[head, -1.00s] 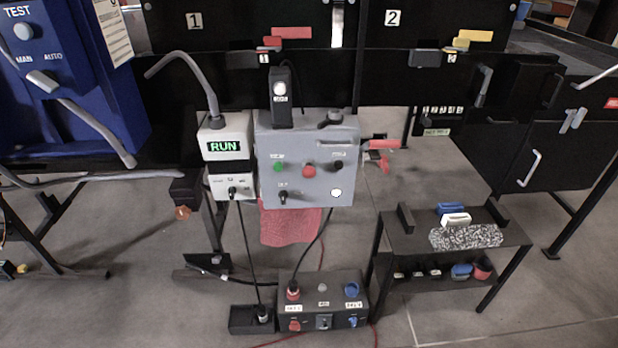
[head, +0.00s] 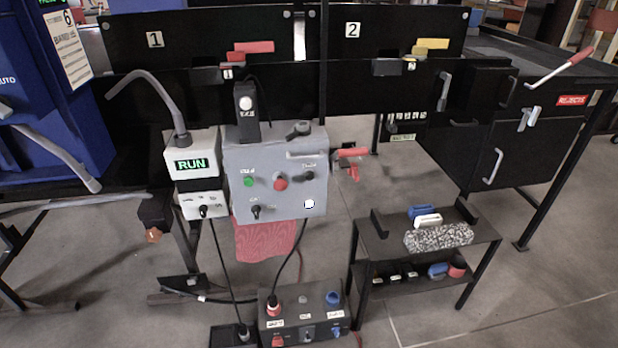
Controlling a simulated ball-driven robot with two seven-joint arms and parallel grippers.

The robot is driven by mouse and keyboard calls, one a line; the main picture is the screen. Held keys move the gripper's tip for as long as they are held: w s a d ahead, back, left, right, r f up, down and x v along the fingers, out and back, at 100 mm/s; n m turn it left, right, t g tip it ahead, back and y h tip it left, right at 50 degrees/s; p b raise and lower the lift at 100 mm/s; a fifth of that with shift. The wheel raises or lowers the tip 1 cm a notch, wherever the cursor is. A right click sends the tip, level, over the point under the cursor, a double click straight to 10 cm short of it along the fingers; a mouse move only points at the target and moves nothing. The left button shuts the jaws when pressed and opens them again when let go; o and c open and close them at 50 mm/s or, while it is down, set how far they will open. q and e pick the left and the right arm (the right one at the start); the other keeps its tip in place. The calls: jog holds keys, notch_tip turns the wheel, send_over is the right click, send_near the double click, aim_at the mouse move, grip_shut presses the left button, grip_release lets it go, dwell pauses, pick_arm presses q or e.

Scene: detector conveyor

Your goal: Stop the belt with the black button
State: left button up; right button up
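A grey control box (head: 275,198) stands in the middle of the head view. On its front are a green button (head: 249,182), a red button (head: 281,183) and a black button (head: 308,176) at the right, with a small label above it too blurred to read. A black selector knob (head: 256,211) and a white lit round lamp (head: 309,204) sit lower down. The display (head: 191,164) on the box beside it reads RUN in green. Neither of my grippers shows in this view.
A red-handled lever (head: 351,153) sticks out right of the control box. A floor box (head: 300,318) with buttons and cables stands below. A low black table (head: 372,238) with several items stands at the right. A grey bent tube (head: 150,82) rises at the left.

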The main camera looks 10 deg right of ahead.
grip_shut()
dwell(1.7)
